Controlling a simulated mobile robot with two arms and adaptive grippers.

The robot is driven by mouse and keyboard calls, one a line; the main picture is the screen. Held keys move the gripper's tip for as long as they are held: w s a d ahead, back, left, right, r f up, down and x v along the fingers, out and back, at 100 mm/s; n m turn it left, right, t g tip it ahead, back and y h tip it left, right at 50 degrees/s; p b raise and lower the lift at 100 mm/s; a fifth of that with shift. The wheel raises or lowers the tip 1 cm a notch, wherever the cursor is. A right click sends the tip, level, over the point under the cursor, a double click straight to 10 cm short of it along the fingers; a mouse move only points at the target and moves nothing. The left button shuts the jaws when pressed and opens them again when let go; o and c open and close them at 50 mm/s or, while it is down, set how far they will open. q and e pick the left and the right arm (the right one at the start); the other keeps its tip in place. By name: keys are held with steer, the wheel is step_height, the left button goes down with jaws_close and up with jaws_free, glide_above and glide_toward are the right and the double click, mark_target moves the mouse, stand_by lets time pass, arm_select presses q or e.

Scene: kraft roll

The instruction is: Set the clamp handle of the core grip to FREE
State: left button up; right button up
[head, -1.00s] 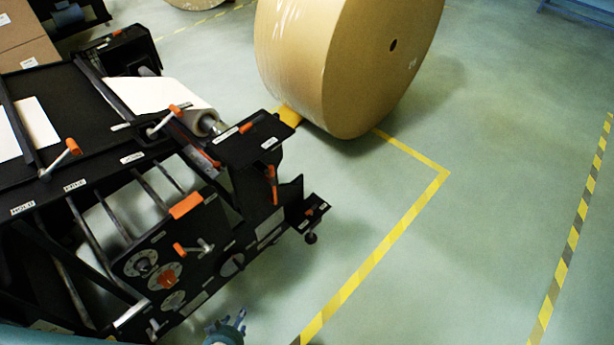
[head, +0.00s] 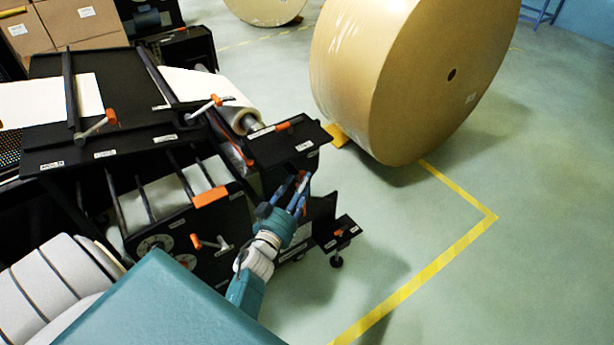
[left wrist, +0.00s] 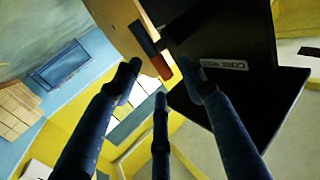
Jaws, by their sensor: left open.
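The clamp handle is a dark lever with an orange end (left wrist: 150,52), seen in the left wrist view beside a black plate whose label (left wrist: 224,64) starts with "CORE". In the head view a bit of its orange (head: 303,176) shows at my left gripper (head: 299,192), which partly covers it. My left gripper also shows in the left wrist view (left wrist: 162,76). It is open, with its fingers spread around the handle's orange end. I cannot tell whether they touch it. No FREE marking is readable. My right gripper is not in view.
Other orange-tipped levers (head: 212,243) and an orange block (head: 210,197) are on the black machine nearby. A small black bracket (head: 338,232) juts out on the right. The floor (head: 530,270) to the right is clear.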

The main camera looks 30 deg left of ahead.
arm_select(q)
steer(key=w, duration=0.3)
steer(key=shift+w+a, duration=0.4)
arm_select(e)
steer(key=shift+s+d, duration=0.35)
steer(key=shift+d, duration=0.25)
